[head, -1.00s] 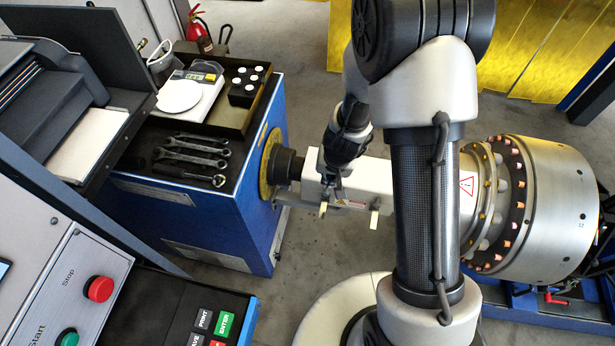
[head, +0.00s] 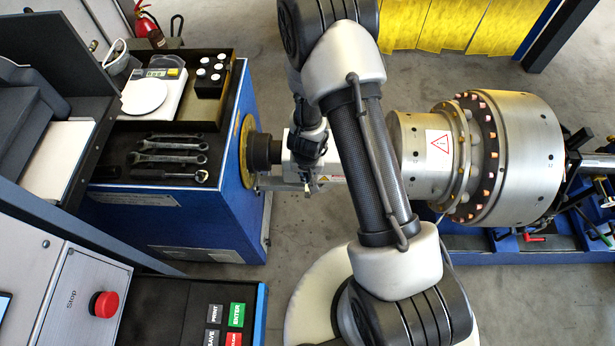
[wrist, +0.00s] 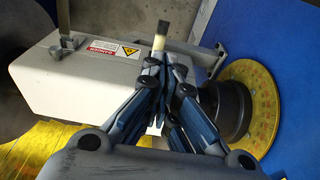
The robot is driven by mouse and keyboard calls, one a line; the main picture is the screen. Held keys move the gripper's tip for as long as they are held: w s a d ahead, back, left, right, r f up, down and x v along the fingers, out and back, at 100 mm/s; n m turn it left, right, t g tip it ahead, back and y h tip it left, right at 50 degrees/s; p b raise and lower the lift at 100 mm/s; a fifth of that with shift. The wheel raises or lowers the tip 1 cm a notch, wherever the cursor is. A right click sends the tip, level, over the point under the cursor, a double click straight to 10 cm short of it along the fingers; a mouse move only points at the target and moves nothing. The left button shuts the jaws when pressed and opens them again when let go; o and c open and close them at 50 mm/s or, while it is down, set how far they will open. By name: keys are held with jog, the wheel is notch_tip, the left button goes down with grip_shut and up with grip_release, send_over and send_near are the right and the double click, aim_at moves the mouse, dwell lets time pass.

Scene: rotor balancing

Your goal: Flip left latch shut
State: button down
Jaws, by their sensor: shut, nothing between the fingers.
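The white housing (head: 334,160) sits on the shaft between the spindle and the rotor; it fills the left of the wrist view (wrist: 100,95). The left latch (wrist: 160,38), a small lever with a pale section and dark end, sticks out from the housing's edge just beyond my fingertips. Another latch (wrist: 68,38) stands farther left in the wrist view, at the same edge. My gripper (wrist: 165,66) is shut and empty, its tips close to the left latch; contact cannot be told. In the head view, my gripper (head: 309,178) partly covers the housing.
The spindle's yellow disc (wrist: 258,108) and dark coupling (wrist: 226,108) are close to the right of my fingers in the wrist view. The large metal rotor (head: 515,150) is right of my arm. A blue cabinet (head: 205,225) with wrenches (head: 170,150) stands at left.

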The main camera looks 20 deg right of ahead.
aim_at(307, 189)
jog(key=f+b, duration=0.2)
jog(key=f, duration=0.2)
jog(key=w+f+b, duration=0.1)
jog(key=f+b, duration=0.1)
jog(key=f, duration=0.1)
jog(key=w+f+b, duration=0.1)
jog(key=f+b, duration=0.1)
jog(key=f, duration=0.2)
jog(key=shift+d+f, duration=0.3)
jog(key=shift+d, duration=0.05)
jog(key=shift+w, duration=0.1)
